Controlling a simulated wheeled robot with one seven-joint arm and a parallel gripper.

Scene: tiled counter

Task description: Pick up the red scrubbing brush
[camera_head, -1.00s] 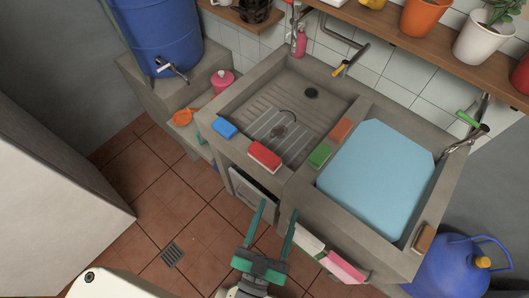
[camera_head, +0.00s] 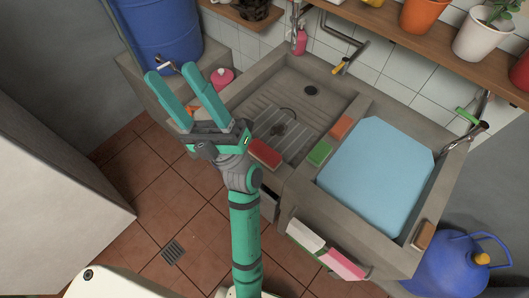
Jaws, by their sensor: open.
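The red scrubbing brush (camera_head: 266,153) lies on the front rim of the concrete sink (camera_head: 318,72), by the left basin. It looks like a red block, with its left end close behind my wrist in the picture. My gripper (camera_head: 170,72) is raised high in front of the sink's left side. Its two teal fingers point up and left, spread apart with nothing between them. In the picture the fingertips overlap the blue barrel's lower part, left of the brush. My gripper and wrist hide the rim left of the brush.
A green block (camera_head: 320,153) and an orange block (camera_head: 341,127) lie on the divider right of the brush. A light blue sheet (camera_head: 375,180) fills the right basin. Cloths (camera_head: 330,250) hang at the front. A blue barrel (camera_head: 155,35) stands left.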

